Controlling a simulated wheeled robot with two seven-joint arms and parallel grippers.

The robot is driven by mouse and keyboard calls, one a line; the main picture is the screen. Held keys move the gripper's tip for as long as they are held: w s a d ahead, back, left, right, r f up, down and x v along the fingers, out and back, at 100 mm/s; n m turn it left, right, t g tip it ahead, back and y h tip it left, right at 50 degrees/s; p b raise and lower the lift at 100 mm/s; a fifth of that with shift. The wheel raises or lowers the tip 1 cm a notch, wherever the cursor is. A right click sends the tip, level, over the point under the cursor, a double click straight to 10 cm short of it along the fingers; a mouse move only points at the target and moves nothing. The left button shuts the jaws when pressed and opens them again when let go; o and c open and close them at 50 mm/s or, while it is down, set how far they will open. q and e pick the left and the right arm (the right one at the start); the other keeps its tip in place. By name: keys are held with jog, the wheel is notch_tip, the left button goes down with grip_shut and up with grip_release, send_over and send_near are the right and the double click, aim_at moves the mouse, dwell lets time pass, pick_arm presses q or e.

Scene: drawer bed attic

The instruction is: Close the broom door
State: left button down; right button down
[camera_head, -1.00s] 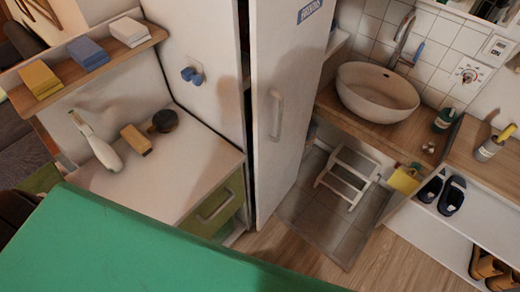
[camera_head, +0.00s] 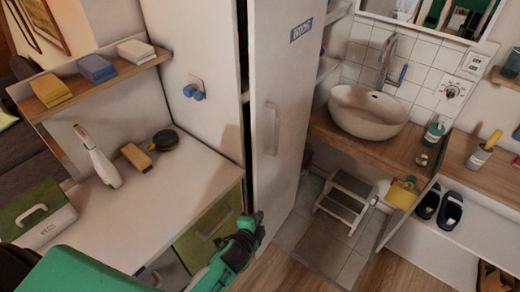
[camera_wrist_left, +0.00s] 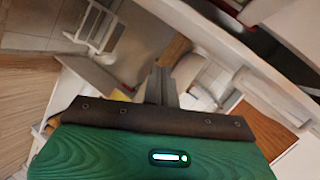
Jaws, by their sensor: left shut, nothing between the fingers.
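The broom door (camera_head: 285,110) is the tall white panel with a pale vertical handle (camera_head: 271,130) and a blue label in the head view. It stands ajar, with a dark gap along its left edge beside the white cabinet side (camera_head: 200,60). My left gripper (camera_head: 256,222) is shut and empty, low by the door's left edge and below the handle. I cannot tell whether it touches the door. Its closed fingers also show in the left wrist view (camera_wrist_left: 160,84). My right gripper is not in view.
A white counter (camera_head: 150,205) with a spray bottle (camera_head: 97,157) and a green drawer (camera_head: 208,228) is left of the door. To the right are a washbasin (camera_head: 367,111), a step stool (camera_head: 345,205) and a shoe shelf (camera_head: 455,235). Some floor is clear in front.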

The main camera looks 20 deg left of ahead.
aim_at(260, 144)
pick_arm(q)
notch_tip(260, 144, up, 21)
jog(key=w+m+t+b, duration=0.1)
jog(key=m+t, duration=0.2)
jog(key=t, duration=0.2)
jog(key=w+a+p, duration=0.1)
jog(key=w, duration=0.2)
jog(key=w+a+p, duration=0.1)
jog(key=w+p, duration=0.1)
jog(key=w, duration=0.2)
jog(key=w+a+p, duration=0.1)
jog(key=w, duration=0.3)
jog(key=shift+w+a+r, duration=0.15)
jog(key=shift+a+r, duration=0.1)
jog(key=shift+a, duration=0.1)
